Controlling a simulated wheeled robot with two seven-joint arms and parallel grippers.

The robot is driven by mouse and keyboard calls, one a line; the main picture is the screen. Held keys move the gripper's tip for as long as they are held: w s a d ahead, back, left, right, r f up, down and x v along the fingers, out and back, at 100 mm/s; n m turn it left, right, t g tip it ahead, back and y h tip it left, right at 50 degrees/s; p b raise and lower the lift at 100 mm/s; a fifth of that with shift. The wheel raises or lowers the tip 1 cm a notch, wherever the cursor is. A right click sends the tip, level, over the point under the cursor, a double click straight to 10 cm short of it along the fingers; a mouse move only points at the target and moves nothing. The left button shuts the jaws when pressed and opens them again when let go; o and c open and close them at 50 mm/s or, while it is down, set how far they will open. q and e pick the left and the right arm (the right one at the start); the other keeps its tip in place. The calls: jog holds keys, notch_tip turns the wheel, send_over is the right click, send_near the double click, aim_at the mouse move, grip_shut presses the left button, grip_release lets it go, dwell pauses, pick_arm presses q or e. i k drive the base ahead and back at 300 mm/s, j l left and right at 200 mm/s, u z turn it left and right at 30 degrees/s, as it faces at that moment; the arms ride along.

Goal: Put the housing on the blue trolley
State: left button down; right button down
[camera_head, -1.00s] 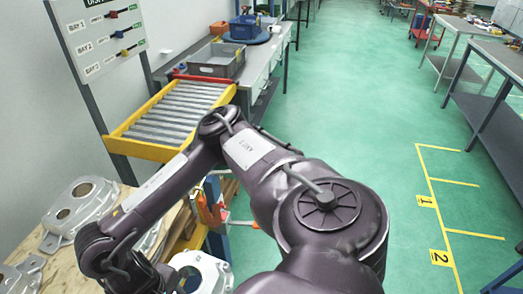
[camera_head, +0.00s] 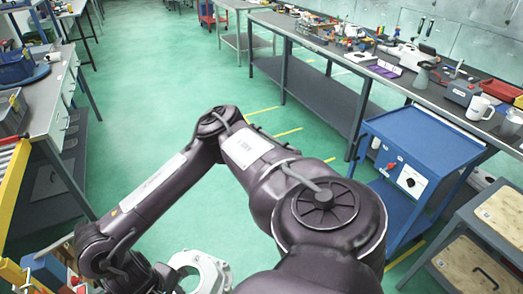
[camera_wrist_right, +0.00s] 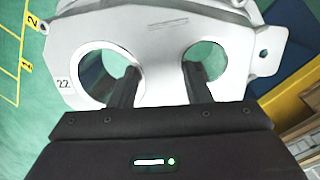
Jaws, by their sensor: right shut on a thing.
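The housing (camera_wrist_right: 165,50) is a pale grey aluminium casting with two round holes and the number 22 on it. My right gripper (camera_wrist_right: 160,85) has one finger in each hole and is shut on the web between them. In the head view part of the housing (camera_head: 205,270) shows at the bottom edge, beside my right wrist. The rest of it is hidden or out of frame. The blue trolley (camera_head: 425,135) stands at the right, with an empty top and a lower shelf. The housing is well apart from it. My left gripper is not in view.
A long grey workbench (camera_head: 320,95) with tools, a mug and other items runs behind the trolley. A grey stand with wooden boards (camera_head: 475,265) is at the lower right. Another bench (camera_head: 45,95) and a yellow frame are at the left. Green floor is clear between.

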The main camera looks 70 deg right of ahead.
aim_at(419, 138)
jog(key=l+z, duration=0.15)
jog(key=z, duration=0.35)
jog(key=k+l+z, duration=0.1)
jog(key=l+z, duration=0.15)
jog(key=z, duration=0.25)
jog(key=l+z, duration=0.15)
jog(key=z, duration=0.3)
jog(key=i+l+z, duration=0.1)
jog(key=l+z, duration=0.2)
jog(key=i+l+z, duration=0.15)
jog(key=l+z, duration=0.15)
jog(key=l, duration=0.15)
jog(key=i+l+z, duration=0.15)
jog(key=l+z, duration=0.2)
jog(key=i+l+z, duration=0.3)
jog(key=i+l, duration=0.25)
jog(key=l, duration=0.15)
jog(key=i+l, duration=0.3)
jog(key=l+z, duration=0.05)
jog(key=l, duration=0.05)
